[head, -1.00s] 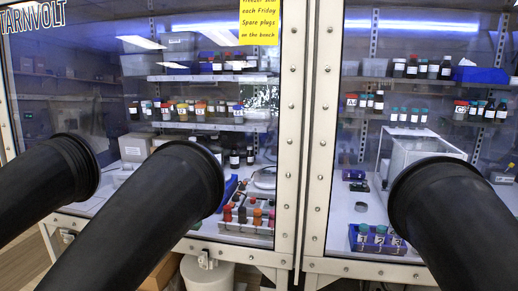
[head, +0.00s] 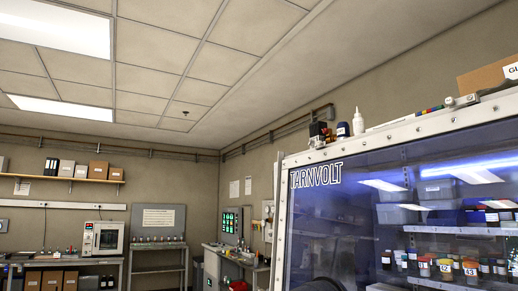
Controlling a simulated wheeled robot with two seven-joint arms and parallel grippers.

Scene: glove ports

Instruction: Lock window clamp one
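The glove box window (head: 365,230) fills the lower right of the head view, with TARNVOLT lettering at its top left corner. Its pale bolted frame (head: 420,128) runs along the top and down the left side. I cannot make out a window clamp for certain on the visible part of the frame. The lower edge of the window is out of view. The top of a black glove sleeve (head: 325,284) just shows at the bottom edge. Neither of my grippers is in view.
Small fittings and a white bottle (head: 358,122) stand on top of the box, with a cardboard box (head: 488,75) at right. Behind the glass are shelves of bottles. Benches, a white oven-like instrument (head: 103,238) and a wall shelf (head: 60,178) are at left.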

